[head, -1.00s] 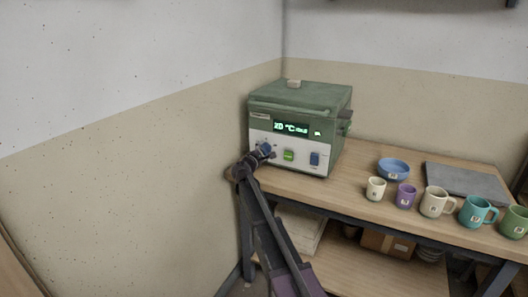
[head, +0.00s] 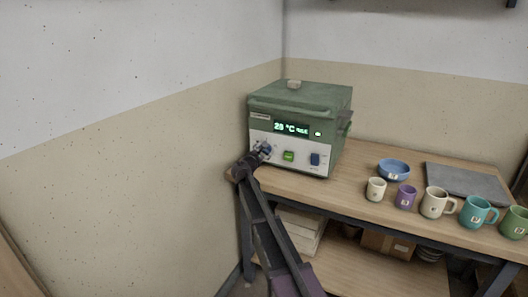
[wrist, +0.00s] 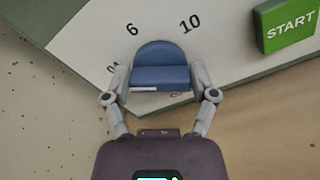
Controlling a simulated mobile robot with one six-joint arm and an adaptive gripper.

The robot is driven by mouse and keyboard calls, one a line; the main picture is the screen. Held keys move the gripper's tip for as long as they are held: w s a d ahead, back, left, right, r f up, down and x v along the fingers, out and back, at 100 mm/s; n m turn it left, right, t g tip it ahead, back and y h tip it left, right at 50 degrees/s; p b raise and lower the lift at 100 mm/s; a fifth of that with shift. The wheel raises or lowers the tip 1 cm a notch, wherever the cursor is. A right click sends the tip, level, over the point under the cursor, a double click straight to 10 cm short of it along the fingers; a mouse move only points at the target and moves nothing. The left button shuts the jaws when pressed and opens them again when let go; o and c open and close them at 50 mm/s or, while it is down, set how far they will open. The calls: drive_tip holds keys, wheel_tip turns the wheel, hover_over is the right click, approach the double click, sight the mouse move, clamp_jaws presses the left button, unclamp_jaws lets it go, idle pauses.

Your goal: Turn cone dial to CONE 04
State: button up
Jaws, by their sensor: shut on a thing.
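The blue cone dial (wrist: 160,68) sits on the white panel of the green kiln (head: 300,110). In the wrist view the marks 6 and 10 show above it, and a partly covered 04 shows at its left. My gripper (wrist: 160,84) is shut on the dial, one finger on each side. In the head view my gripper (head: 264,149) is at the lower left of the kiln front and hides most of the dial. The display (head: 291,128) reads 20 °C with small text too blurred to read.
Several mugs (head: 436,200), a blue bowl (head: 393,169) and a grey slab (head: 468,182) stand on the wooden table. A wall is close on the left.

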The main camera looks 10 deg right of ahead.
drive_tip(key=shift+d, duration=0.1)
drive_tip(key=o, duration=1)
drive_tip(key=v, duration=1.2)
